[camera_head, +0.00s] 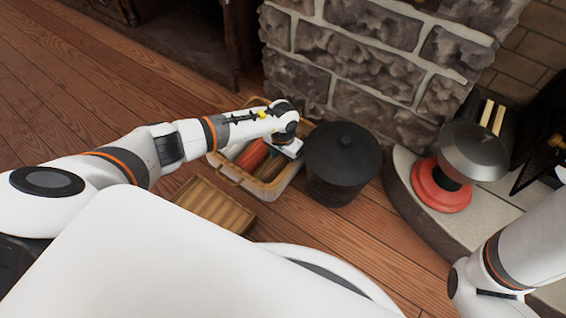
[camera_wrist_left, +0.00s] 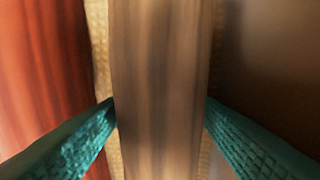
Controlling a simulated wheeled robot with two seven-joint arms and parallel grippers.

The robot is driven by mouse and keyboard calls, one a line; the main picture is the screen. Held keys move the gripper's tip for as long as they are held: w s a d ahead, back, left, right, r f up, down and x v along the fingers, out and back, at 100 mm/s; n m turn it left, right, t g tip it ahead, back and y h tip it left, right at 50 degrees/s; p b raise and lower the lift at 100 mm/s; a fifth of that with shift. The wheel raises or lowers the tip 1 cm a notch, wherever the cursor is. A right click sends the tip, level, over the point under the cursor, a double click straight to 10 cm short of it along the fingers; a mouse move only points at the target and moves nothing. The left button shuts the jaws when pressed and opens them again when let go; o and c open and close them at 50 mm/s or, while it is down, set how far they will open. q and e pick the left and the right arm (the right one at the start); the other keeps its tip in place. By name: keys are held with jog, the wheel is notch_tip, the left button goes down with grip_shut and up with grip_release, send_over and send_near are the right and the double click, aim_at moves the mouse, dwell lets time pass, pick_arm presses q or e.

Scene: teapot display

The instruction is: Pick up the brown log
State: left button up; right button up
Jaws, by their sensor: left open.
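A brown log (camera_wrist_left: 160,70) runs up the middle of the left wrist view, between the two teal fingers of my left gripper (camera_wrist_left: 159,101). The gripper is open, with one finger on each side of the log; I cannot tell whether they touch it. In the head view the brown log (camera_head: 271,168) lies in a wicker basket (camera_head: 288,178), partly hidden by my left gripper (camera_head: 287,150), which reaches down into the basket. A red log (camera_head: 253,154) lies beside it, to the left in the left wrist view (camera_wrist_left: 40,70). My right gripper is out of view.
A dark lidded pot (camera_head: 343,155) stands close to the basket's right. A slatted wooden tray (camera_head: 212,207) lies on the floor in front. A stone wall (camera_head: 345,60) rises behind. A red-based metal object (camera_head: 440,185) stands on the hearth at right.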

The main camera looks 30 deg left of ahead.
pick_arm(q)
jog(key=shift+r, duration=0.1)
jog(key=c, duration=0.8)
jog(key=shift+c, duration=0.2)
